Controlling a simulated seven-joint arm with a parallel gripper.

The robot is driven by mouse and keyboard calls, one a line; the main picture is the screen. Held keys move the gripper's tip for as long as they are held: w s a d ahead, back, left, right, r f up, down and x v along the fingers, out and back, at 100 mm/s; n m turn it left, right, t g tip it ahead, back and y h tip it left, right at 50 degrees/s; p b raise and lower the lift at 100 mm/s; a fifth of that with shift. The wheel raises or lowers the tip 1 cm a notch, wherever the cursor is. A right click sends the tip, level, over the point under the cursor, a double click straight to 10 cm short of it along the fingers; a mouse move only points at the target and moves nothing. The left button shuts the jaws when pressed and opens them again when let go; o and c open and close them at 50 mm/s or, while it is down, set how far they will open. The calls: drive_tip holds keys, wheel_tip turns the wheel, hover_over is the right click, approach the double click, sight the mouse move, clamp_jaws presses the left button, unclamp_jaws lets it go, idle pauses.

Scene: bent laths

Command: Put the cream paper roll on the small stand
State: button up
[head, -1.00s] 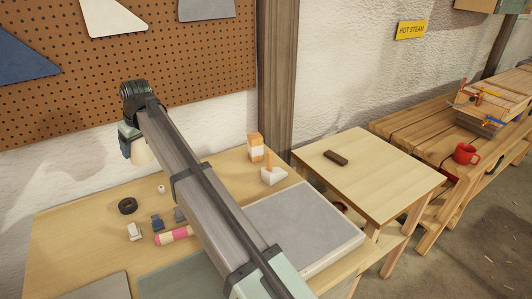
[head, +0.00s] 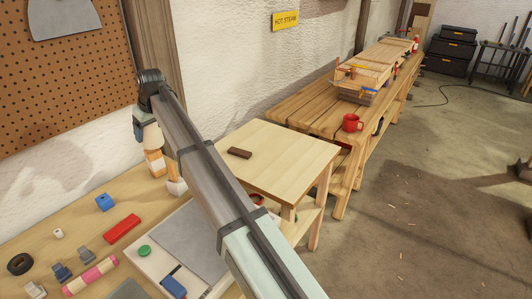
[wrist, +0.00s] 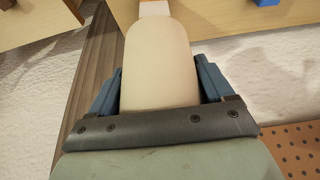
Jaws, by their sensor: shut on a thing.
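The cream paper roll (wrist: 162,65) is between the blue fingers of my gripper (wrist: 160,90) in the wrist view, its rounded end toward the camera. In the head view my gripper (head: 148,127) is shut on the cream roll (head: 151,136), held up at the left near the wooden post, above the back of the workbench. The small stand (head: 280,150) appears to be the low pale wooden table right of the workbench. A dark brown block (head: 239,153) lies on its top; much of the top is bare. My arm hides its front left part.
A red mug (head: 352,122) stands on a farther bench.

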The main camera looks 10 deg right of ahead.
drive_tip(key=w+d+m+h, duration=0.1)
drive_tip(key=w+d+m, duration=0.15)
drive_tip(key=d, duration=1.25)
drive_tip(key=w+d+m+t, duration=0.1)
drive_tip(key=w+d, duration=0.2)
drive_tip(key=d, duration=1.3)
drive_tip(key=w+d+m+h, duration=0.1)
drive_tip(key=w+d+m, duration=0.15)
drive_tip(key=d, duration=1.25)
drive_tip(key=shift+w+f, duration=0.15)
drive_tip(key=shift+f, duration=5.05)
drive_tip(key=shift+w+f, duration=0.1)
drive_tip(key=shift+f, duration=5.05)
drive_tip(key=shift+f, duration=0.1)
drive_tip(key=o, duration=1)
drive_tip(key=v, duration=1.2)
